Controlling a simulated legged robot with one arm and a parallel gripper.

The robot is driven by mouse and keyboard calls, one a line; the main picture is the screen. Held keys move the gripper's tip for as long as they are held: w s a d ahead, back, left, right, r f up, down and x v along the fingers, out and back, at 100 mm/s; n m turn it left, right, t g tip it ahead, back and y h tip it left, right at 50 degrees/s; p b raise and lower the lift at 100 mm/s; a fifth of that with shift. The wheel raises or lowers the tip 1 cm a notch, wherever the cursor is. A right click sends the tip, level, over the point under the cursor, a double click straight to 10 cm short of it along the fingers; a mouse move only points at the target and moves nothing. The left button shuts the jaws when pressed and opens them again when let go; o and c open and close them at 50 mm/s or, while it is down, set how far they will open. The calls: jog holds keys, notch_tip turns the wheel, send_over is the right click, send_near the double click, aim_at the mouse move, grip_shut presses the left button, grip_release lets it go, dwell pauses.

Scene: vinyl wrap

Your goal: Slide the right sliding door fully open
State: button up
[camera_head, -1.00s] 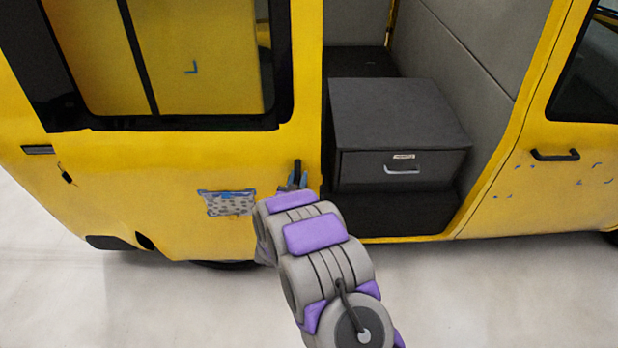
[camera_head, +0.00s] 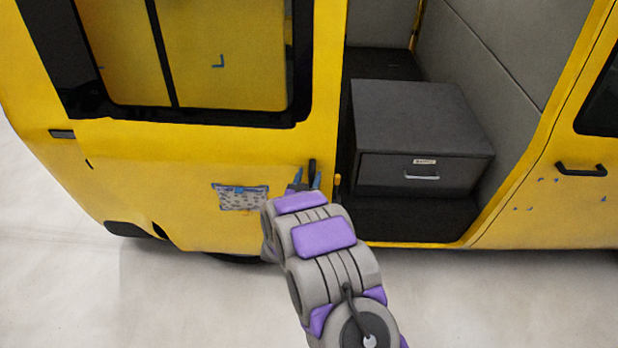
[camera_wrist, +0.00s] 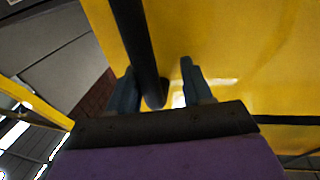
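The yellow sliding door (camera_head: 165,165) with its dark-framed window fills the left of the head view. The doorway right of it is wide open and shows the interior. The door's black upright handle (camera_head: 312,166) is near its right edge. My gripper (camera_head: 306,182) is at the handle, with its blue fingers on either side of it. In the wrist view, the black handle (camera_wrist: 138,50) runs between the two spread fingers of my gripper (camera_wrist: 162,88). It lies close to the left finger, with a gap to the right finger. Whether it touches the left finger is unclear.
A dark grey drawer box (camera_head: 420,130) stands inside the doorway. A yellow front door with a black handle (camera_head: 581,169) is at the right. A patterned patch (camera_head: 240,197) is on the sliding door's lower panel. The pale floor (camera_head: 480,305) is clear in front.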

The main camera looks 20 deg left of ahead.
jog(key=shift+d+f, duration=0.1)
jog(key=shift+d, duration=0.15)
jog(key=shift+s, duration=0.1)
jog(key=s+d+p, duration=0.1)
jog(key=s+d, duration=0.1)
jog(key=s, duration=1.5)
jog(key=shift+d, duration=0.25)
jog(key=shift+w, duration=0.1)
